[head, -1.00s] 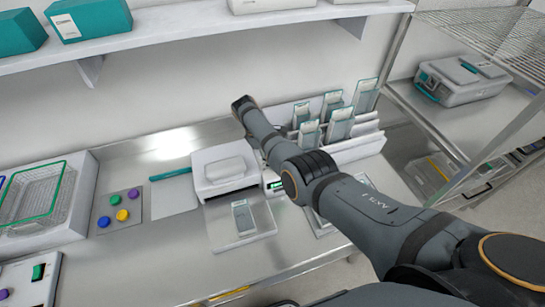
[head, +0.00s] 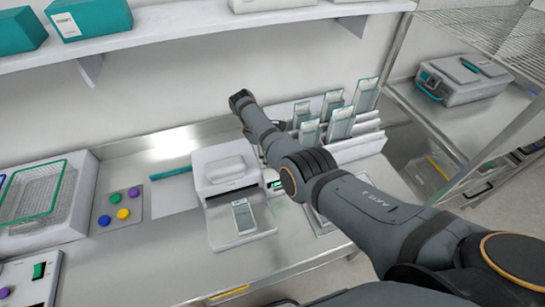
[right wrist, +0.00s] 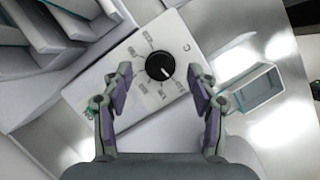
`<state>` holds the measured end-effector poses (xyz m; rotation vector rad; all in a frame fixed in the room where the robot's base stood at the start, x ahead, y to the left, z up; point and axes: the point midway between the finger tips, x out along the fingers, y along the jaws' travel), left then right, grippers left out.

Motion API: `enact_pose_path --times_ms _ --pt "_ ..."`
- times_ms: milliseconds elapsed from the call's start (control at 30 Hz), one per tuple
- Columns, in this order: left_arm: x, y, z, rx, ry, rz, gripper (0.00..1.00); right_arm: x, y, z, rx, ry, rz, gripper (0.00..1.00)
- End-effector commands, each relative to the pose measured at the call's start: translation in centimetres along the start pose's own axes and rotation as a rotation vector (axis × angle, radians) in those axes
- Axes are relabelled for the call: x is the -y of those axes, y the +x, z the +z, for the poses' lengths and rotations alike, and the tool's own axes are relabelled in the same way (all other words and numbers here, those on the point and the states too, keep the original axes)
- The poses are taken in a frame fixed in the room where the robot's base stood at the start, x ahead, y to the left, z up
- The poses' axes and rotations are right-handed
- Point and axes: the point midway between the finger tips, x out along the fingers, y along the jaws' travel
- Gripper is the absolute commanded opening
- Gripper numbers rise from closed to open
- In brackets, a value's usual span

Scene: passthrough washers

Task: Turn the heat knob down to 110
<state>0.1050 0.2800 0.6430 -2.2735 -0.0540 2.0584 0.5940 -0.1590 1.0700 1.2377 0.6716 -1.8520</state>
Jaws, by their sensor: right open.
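The heat knob is a round black dial (right wrist: 160,67) with a white pointer line, on a white panel (right wrist: 128,62) with small printed marks around it. The marks are too small to read. My right gripper (right wrist: 160,92) is open in the right wrist view, its two fingers on either side of the knob and apart from it. In the head view my right arm (head: 375,205) reaches across the bench and hides the knob and the gripper. A small green display (head: 275,185) shows beside the arm; its digits cannot be read. My left gripper is not in view.
A white device with a tray (head: 225,170) stands left of my arm. A wire basket (head: 28,195) and coloured knobs (head: 121,207) are at left. A hollow box (right wrist: 258,86) lies right of the panel.

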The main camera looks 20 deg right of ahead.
Motion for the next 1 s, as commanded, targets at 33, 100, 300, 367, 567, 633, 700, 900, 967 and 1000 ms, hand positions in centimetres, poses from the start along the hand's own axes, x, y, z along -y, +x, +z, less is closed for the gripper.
enact_pose_path --times_ms 33,100,300,367,567,633,700,900,967,1000 --pt "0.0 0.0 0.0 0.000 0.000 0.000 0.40 -0.1 -1.3 -0.1 -0.003 0.000 0.004 0.59" --pt "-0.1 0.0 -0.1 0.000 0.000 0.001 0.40 -0.1 -3.1 -0.1 -0.004 0.000 0.004 0.59" --pt "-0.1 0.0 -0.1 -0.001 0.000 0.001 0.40 -0.1 -7.7 -0.1 -0.002 0.000 0.003 0.59" --pt "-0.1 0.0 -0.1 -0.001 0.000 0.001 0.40 -0.1 -8.7 -0.1 -0.002 -0.001 0.003 0.59" --pt "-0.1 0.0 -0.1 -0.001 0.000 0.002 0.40 0.0 -10.2 -0.1 0.000 -0.001 0.000 0.59" --pt "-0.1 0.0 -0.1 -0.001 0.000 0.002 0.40 0.0 -10.3 -0.1 -0.001 -0.001 0.000 0.59" --pt "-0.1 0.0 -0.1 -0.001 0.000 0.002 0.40 0.0 -10.3 -0.1 -0.001 0.000 0.000 0.59" --pt "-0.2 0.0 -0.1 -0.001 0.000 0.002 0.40 0.0 -10.3 -0.1 -0.001 0.000 0.001 0.59" --pt "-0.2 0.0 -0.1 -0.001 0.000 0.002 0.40 0.0 -10.3 -0.1 -0.001 0.000 0.001 0.59" --pt "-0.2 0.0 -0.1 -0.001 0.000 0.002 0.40 0.0 -10.3 -0.1 -0.001 0.000 0.001 0.59"
